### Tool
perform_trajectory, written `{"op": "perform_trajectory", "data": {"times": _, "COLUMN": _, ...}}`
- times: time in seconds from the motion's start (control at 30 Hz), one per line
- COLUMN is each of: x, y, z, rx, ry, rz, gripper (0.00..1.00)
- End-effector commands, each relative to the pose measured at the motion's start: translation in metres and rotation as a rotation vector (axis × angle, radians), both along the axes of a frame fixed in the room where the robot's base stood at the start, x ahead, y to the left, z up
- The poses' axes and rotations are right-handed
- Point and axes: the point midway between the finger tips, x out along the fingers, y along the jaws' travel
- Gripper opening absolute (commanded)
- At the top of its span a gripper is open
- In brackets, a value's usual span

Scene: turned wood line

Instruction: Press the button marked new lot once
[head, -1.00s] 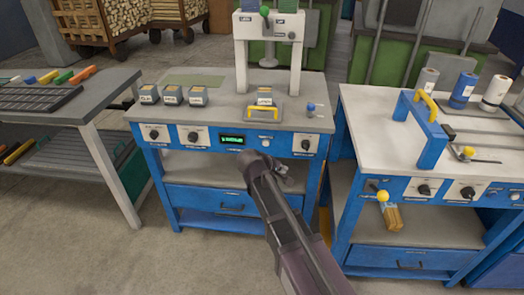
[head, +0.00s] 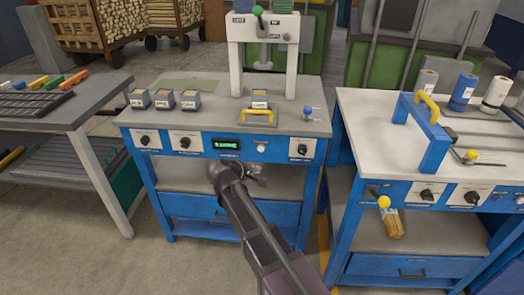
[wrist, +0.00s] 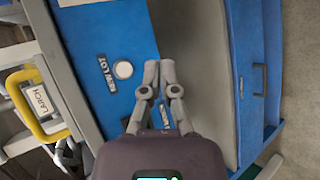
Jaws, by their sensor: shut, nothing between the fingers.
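The new lot button (wrist: 122,69) is a round white button on the blue front panel of the middle bench. A plate reading NEW LOT (wrist: 106,75) is beside it in the wrist view. In the head view the button (head: 261,148) is small, right of the green-lit display (head: 226,145). My gripper (wrist: 159,70) is shut and empty. Its fingertips are to the right of the button in the wrist view and apart from it in the picture. In the head view my gripper (head: 262,179) shows just below the panel; its distance from the panel is hard to tell.
Black knobs (head: 302,149) sit on the same panel. A yellow handle (wrist: 33,110) by a LARCH label stands on the bench top (head: 215,118). A drawer (head: 215,206) is below the open shelf. Another blue bench (head: 365,125) stands close on the right.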

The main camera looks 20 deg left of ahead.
Motion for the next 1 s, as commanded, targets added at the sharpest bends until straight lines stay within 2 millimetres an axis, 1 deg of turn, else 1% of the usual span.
{"op": "perform_trajectory", "data": {"times": 0.27, "x": 0.02, "y": 0.006, "z": 0.0, "rx": 0.0, "ry": 0.001, "rz": 0.0, "gripper": 0.0}}
{"op": "perform_trajectory", "data": {"times": 0.7, "x": 0.064, "y": 0.017, "z": 0.0, "rx": 0.001, "ry": 0.001, "rz": 0.001, "gripper": 0.0}}
{"op": "perform_trajectory", "data": {"times": 0.9, "x": 0.076, "y": 0.02, "z": 0.0, "rx": 0.001, "ry": 0.001, "rz": 0.001, "gripper": 0.0}}
{"op": "perform_trajectory", "data": {"times": 1.0, "x": 0.08, "y": 0.02, "z": 0.0, "rx": 0.001, "ry": 0.001, "rz": 0.001, "gripper": 0.0}}
